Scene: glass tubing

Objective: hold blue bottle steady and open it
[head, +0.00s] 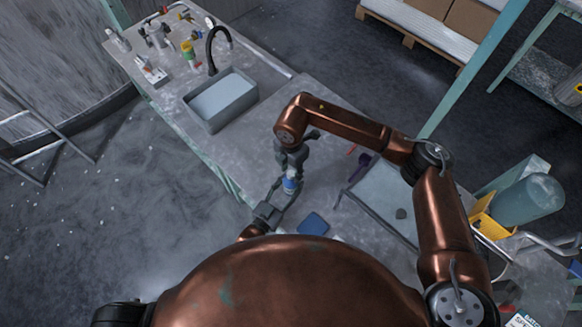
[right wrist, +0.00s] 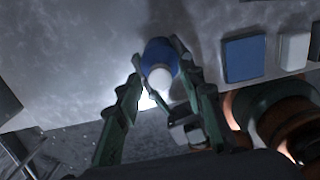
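The blue bottle (head: 290,185) shows small in the head view, below my right gripper (head: 290,164). In the right wrist view the bottle (right wrist: 157,52) is seen from above, its white cap (right wrist: 161,78) towards the camera. My right gripper (right wrist: 156,52) has its two green fingers spread, one on each side of the bottle, with a gap beside the cap. My left gripper (head: 287,188) reaches up from below, its fingers around the bottle's lower part. Whether they press on it is unclear. The left gripper is partly hidden behind a right finger in the wrist view.
A blue pad (head: 313,223) lies on the grey worktop (head: 322,190) near its front edge. A grey tray (head: 378,200) is right of the bottle. A sink (head: 221,100) with a black tap stands at the back left. A yellow holder (head: 492,217) is at the right.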

